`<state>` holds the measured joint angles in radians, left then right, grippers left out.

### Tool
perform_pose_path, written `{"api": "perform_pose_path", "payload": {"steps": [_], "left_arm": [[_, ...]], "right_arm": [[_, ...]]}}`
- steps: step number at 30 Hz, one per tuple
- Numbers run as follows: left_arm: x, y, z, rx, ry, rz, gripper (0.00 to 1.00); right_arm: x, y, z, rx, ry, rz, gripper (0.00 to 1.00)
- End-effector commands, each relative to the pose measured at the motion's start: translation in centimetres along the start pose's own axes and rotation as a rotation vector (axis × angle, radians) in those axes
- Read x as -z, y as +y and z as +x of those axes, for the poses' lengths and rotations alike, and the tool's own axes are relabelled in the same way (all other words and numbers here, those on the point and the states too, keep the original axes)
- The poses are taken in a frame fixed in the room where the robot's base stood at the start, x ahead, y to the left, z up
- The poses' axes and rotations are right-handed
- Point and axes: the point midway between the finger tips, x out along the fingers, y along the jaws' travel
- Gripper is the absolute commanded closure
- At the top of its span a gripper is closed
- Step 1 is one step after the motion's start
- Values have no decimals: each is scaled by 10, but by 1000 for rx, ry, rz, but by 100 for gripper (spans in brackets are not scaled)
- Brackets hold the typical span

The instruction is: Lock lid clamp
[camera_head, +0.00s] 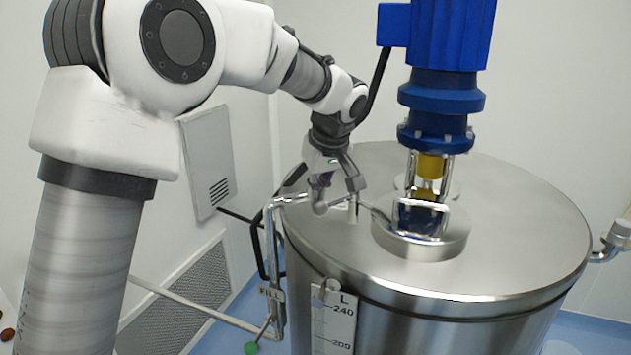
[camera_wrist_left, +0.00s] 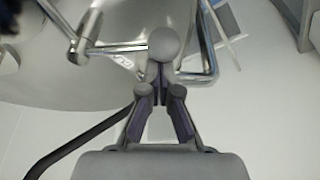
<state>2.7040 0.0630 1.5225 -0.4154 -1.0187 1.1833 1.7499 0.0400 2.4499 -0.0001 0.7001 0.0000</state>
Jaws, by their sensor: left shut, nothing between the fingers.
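The steel tank lid (camera_head: 510,230) lies flat on the tank. Near its left edge stands what looks like the lid clamp (camera_head: 353,208), a short post with a rod and a round grey knob (camera_head: 320,208). The clamp's rod and its grey knob (camera_wrist_left: 165,45) also show in the left wrist view. My left gripper (camera_head: 322,180) is over the lid's left edge, close to the knob. In the left wrist view my left gripper (camera_wrist_left: 160,80) is shut and empty, its tips beside the knob; I cannot tell if they touch it. My right gripper is out of view.
A blue motor (camera_head: 445,35) stands on the round hub (camera_head: 440,240) at the lid's middle. Bent steel pipes (camera_head: 270,235) run down the tank's left side, with a level gauge (camera_head: 333,320) in front. A wall panel (camera_head: 207,160) is at the left. The front of the lid is clear.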

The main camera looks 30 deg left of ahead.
Motion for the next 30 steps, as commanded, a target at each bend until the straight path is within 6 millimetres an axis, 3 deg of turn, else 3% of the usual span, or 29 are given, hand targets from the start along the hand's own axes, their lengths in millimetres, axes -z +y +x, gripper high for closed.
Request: {"api": "perform_pose_path", "payload": {"steps": [16,30], "left_arm": [[-35,6,-13,158,0,-420,100],[-44,10,-15,154,-2,-414,100]], "right_arm": [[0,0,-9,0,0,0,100],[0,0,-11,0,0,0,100]]}}
